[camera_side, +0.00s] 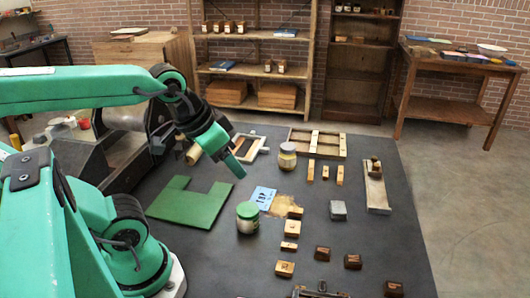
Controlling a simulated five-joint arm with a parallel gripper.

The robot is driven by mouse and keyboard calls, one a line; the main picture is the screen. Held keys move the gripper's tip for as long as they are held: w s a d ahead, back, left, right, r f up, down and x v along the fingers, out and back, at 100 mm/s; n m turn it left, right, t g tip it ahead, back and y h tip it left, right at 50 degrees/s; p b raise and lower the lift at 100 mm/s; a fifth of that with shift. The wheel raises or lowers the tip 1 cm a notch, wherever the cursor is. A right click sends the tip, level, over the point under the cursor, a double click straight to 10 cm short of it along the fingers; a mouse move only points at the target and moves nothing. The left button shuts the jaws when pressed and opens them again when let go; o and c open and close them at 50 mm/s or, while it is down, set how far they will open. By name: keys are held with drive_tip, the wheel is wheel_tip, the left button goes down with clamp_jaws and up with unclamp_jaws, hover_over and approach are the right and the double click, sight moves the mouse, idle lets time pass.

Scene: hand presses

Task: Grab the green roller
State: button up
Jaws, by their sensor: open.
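I cannot make out a green roller for certain. My gripper (234,167) is open and points down over the dark table, above the back right of a flat green board (178,204) with a notch in its edge. Its jaws are small in the picture and nothing shows held in them. A tan cylindrical piece (194,154) lies just left of my wrist, partly hidden, and I cannot tell whether it is a roller. A jar with a green lid (247,217) stands right of the board.
A blue-and-white card (262,197) lies near the jar. A second jar (287,157) and a wooden frame tray (334,144) stand at the back. Several small wooden blocks (285,268) lie to the right and front. A metal-and-wood tool (377,192) lies at the right; bare table surrounds it.

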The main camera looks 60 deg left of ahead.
drive_tip(key=w+a+r+m+g, duration=0.15)
drive_tip(key=w+a, duration=0.25)
drive_tip(key=a, duration=0.4)
drive_tip(key=w+a+r+m+g+y, duration=0.1)
drive_tip(key=w+a+m, duration=0.1)
drive_tip(key=w+a, duration=0.35)
drive_tip(key=w+a+r+m+g, duration=0.1)
drive_tip(key=w+a+r, duration=0.1)
drive_tip(key=a, duration=0.7)
drive_tip(key=s+a+f+m, duration=0.1)
drive_tip(key=s+a+f, duration=0.1)
drive_tip(key=a, duration=0.6)
drive_tip(key=s+a+f+m+g, duration=0.1)
drive_tip(key=s+a+f+m, duration=0.1)
drive_tip(key=a, duration=0.6)
drive_tip(key=s+a+f+m+g+h, duration=0.1)
drive_tip(key=a+f, duration=0.3)
drive_tip(key=a, duration=0.4)
drive_tip(key=shift+s+a+f+m, duration=0.1)
drive_tip(key=shift+s+f+m, duration=0.05)
drive_tip(key=shift+s, duration=0.25)
drive_tip(key=shift+s+a+f+m, duration=0.1)
drive_tip(key=shift+s+f, duration=0.05)
drive_tip(key=shift+s, duration=0.2)
drive_tip(key=shift+s+a, duration=0.1)
drive_tip(key=shift+a, duration=0.05)
drive_tip(key=shift+f, duration=1.35)
drive_tip(key=shift+f, duration=0.1)
drive_tip(key=shift+f, duration=2.5)
drive_tip(key=shift+c, duration=0.4)
